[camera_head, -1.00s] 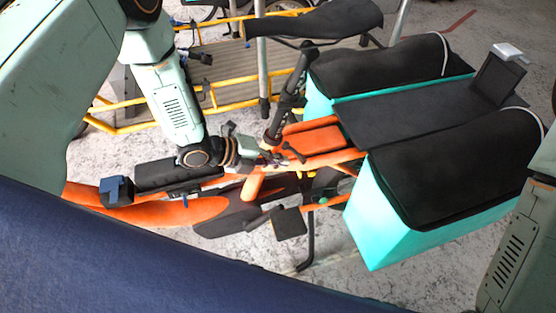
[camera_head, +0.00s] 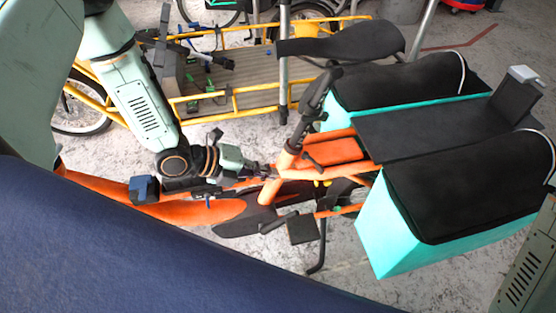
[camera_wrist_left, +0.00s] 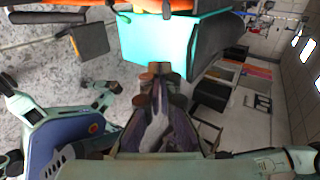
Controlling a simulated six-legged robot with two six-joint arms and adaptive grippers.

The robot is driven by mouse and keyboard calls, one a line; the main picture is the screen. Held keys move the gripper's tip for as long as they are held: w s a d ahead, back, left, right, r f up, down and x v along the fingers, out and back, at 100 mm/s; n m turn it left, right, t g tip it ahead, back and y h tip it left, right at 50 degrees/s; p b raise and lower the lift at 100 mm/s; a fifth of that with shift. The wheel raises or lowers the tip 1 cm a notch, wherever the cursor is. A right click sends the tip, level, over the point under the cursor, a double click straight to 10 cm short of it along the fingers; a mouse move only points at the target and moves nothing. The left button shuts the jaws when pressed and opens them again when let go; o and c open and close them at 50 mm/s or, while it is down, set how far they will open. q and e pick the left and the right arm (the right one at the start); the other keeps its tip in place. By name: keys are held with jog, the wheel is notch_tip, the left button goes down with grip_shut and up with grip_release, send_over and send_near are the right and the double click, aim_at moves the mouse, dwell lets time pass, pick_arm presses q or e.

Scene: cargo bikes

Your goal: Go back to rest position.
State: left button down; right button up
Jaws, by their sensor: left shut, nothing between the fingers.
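My left gripper (camera_head: 268,170) is in front of the orange cargo bike (camera_head: 190,210) in the head view, overlapping its frame near the seat post. I cannot tell from this view how far it is from the frame. In the left wrist view, the fingers (camera_wrist_left: 160,75) are together with nothing between them. They point toward a turquoise bag (camera_wrist_left: 150,40), which lies beyond the tips. My left forearm comes in from the upper left. Part of my right arm shows at the lower right edge of the head view, but its gripper is out of frame.
The orange bike carries black-topped turquoise panniers (camera_head: 395,235), a black saddle (camera_head: 345,42) and a pedal (camera_head: 302,229). A yellow-framed cargo bike (camera_head: 235,101) stands behind it. Speckled floor (camera_head: 350,270) is clear in front of the panniers.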

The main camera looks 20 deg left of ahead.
pick_arm(q)
jog(key=shift+a, duration=0.1)
jog(key=s+a+f+n+g+y, duration=0.1)
jog(key=s+f+n+g+y, duration=0.1)
jog(key=s+n, duration=0.6)
jog(key=s+a+f+n+g+y, duration=0.1)
jog(key=s+f+n+g+y, duration=0.1)
jog(key=s+n, duration=0.7)
jog(key=s+a+f+n+g+y, duration=0.2)
jog(key=s+f+n+y, duration=0.2)
jog(key=s+n, duration=0.4)
jog(key=n+y, duration=0.1)
jog(key=n, duration=0.3)
jog(key=shift+s+g, duration=0.2)
jog(key=shift+g, duration=0.1)
jog(key=shift+a+f, duration=0.1)
